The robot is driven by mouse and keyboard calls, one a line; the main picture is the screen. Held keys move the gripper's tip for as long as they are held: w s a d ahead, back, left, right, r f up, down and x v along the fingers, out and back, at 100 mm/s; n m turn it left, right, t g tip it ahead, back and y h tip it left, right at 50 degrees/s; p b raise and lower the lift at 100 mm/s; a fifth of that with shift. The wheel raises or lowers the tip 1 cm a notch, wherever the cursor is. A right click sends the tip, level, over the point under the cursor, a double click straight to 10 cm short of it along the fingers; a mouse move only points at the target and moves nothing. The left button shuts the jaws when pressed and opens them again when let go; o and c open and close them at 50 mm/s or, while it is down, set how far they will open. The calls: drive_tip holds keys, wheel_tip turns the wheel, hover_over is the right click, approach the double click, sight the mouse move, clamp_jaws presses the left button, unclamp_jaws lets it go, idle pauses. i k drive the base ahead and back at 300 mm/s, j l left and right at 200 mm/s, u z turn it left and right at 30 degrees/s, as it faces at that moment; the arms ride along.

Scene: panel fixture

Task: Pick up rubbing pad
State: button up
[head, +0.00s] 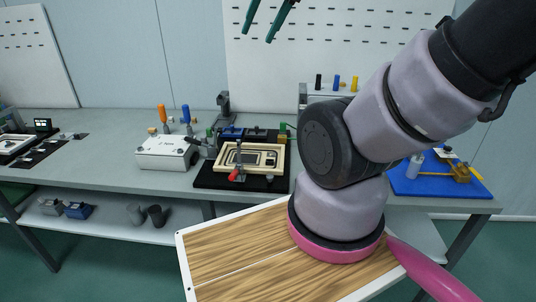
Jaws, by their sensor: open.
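I cannot tell for certain which thing is the rubbing pad. Small blue (232,132) and dark (257,133) blocks sit side by side on the bench behind a tan-framed panel fixture (222,158). The fixture lies on a black mat and has a clamp with a red handle (233,175) at its front. My gripper (262,28) shows only as two dark teal fingers at the top edge, spread apart with nothing between them. It is high in front of the white pegboard, well above the bench and apart from everything on it.
A white box (166,152) stands left of the fixture, with orange- and blue-handled tools behind it. A blue mat (408,183) with a bottle and brass parts lies at right. My arm hides the bench between. Bare bench (105,150) shows at left.

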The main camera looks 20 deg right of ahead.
sight(209, 130)
drive_tip(key=i+j+z, duration=0.15)
drive_tip(key=j, duration=0.3)
drive_tip(key=i+j+z, duration=0.2)
drive_tip(key=j, duration=0.3)
drive_tip(key=i+j+z, duration=0.15)
drive_tip(key=j, duration=0.35)
drive_tip(key=i+j+z, duration=0.15)
drive_tip(key=j, duration=0.35)
drive_tip(key=i+j+z, duration=0.2)
drive_tip(key=j, duration=0.35)
drive_tip(key=j+z, duration=0.15)
drive_tip(key=j, duration=0.35)
